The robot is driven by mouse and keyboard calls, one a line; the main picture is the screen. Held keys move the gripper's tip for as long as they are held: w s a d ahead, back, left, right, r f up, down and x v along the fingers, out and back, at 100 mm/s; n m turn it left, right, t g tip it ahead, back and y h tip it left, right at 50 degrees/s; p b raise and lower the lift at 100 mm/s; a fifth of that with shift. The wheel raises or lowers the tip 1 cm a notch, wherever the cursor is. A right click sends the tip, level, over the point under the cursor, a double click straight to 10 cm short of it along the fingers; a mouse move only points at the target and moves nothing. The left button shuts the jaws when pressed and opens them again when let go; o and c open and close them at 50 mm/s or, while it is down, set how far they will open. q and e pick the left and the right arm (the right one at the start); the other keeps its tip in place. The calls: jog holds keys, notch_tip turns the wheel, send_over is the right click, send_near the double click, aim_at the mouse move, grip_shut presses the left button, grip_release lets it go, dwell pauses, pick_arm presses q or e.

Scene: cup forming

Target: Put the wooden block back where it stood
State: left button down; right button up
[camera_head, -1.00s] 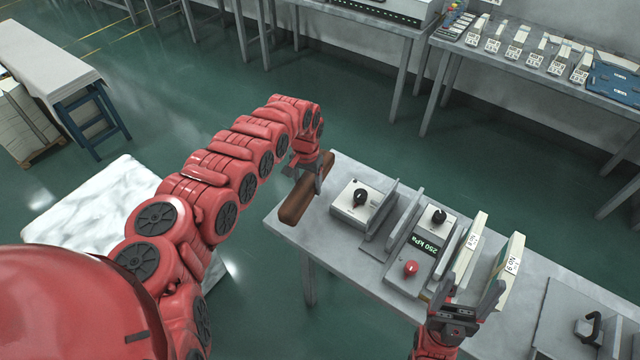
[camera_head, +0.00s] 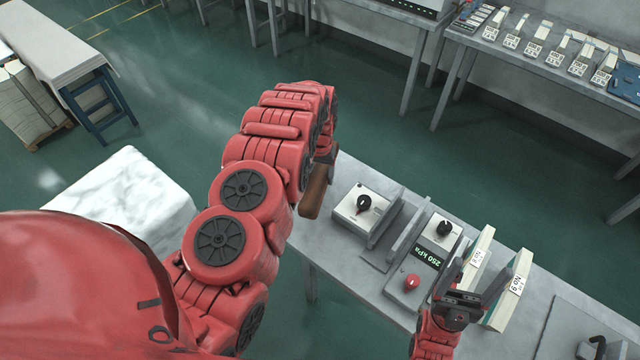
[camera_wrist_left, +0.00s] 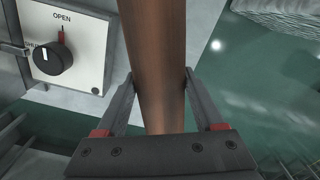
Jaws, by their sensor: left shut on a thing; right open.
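The wooden block (camera_head: 316,190) is a long brown bar at the left end of the grey workbench (camera_head: 342,243). My left gripper (camera_wrist_left: 157,90) is shut on it, one finger on each side, in the left wrist view. There the block (camera_wrist_left: 158,60) runs up the picture between the fingers. My left arm hides much of the block and the left gripper in the head view. I cannot tell whether the block touches the bench top. My right gripper (camera_head: 472,283) is open near the bench's front, close to a cream slab marked No 9 (camera_head: 509,289).
A white box with a black knob (camera_head: 359,211) stands right of the block; its knob (camera_wrist_left: 52,58) shows in the wrist view. Green floor lies beyond the bench's left edge.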

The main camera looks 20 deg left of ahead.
pick_arm(q)
jog(key=shift+f, duration=0.55)
jog(key=shift+w+f, duration=0.2)
jog(key=shift+f, duration=0.5)
jog(key=shift+s+f+p, duration=0.1)
jog(key=shift+f+p, duration=0.25)
jog(key=shift+p, duration=0.1)
notch_tip(320, 180, down, 2)
jog(key=shift+f, duration=0.4)
